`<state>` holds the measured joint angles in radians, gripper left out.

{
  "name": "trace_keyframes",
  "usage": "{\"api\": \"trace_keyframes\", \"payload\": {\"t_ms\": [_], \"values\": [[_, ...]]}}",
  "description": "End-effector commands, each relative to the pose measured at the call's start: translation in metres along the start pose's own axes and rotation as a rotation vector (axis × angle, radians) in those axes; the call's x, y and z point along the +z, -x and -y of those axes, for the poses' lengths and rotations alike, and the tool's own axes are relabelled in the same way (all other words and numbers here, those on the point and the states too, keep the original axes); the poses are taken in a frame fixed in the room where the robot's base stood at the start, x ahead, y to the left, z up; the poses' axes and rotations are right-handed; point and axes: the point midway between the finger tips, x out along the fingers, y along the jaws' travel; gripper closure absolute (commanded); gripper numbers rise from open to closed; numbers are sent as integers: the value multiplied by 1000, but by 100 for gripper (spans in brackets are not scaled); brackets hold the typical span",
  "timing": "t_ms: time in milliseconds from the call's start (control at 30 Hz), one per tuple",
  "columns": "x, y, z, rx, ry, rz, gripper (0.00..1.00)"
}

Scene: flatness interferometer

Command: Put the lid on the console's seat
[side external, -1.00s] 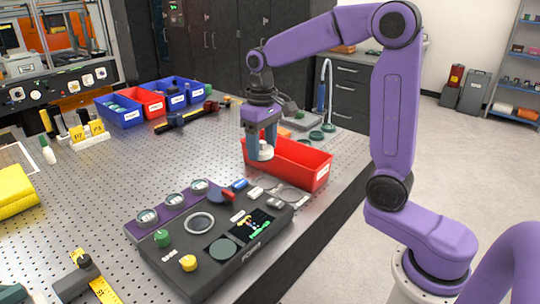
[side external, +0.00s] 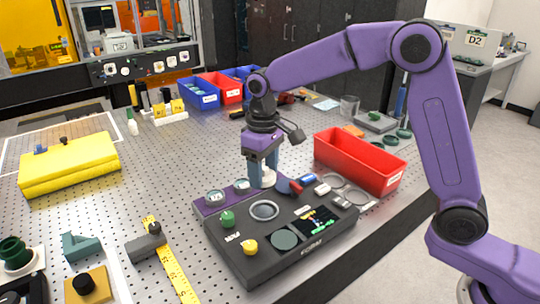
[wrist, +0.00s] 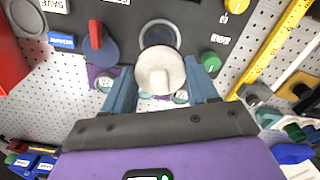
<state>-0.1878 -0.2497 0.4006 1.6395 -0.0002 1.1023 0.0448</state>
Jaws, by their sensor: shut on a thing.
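The lid (side external: 266,179) is a pale, round piece with a knob. My gripper (side external: 263,170) is shut on it and holds it upright over the back part of the dark console (side external: 270,263). The console's seat (side external: 264,210) looks to be the grey-rimmed round recess in its top, and it is empty. In the side view the lid is behind the seat. In the wrist view the lid (wrist: 160,72) is between my blue fingers (wrist: 160,90) and overlaps the near edge of the seat's ring (wrist: 160,28). The gap beneath the lid is hard to judge.
Green (side external: 227,219) and yellow (side external: 250,247) knobs stand on the console's front. A red bin (side external: 355,165) is behind right. A yellow tape (side external: 172,262) lies left.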

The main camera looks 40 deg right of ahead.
Motion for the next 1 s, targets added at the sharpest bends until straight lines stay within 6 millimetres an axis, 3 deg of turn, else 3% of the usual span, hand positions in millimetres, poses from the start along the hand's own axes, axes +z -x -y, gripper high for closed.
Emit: {"api": "trace_keyframes", "payload": {"t_ms": [800,1000], "values": [[1,-69,0,0,0,2,74],[0,-79,0,0,-1,0,74]]}}
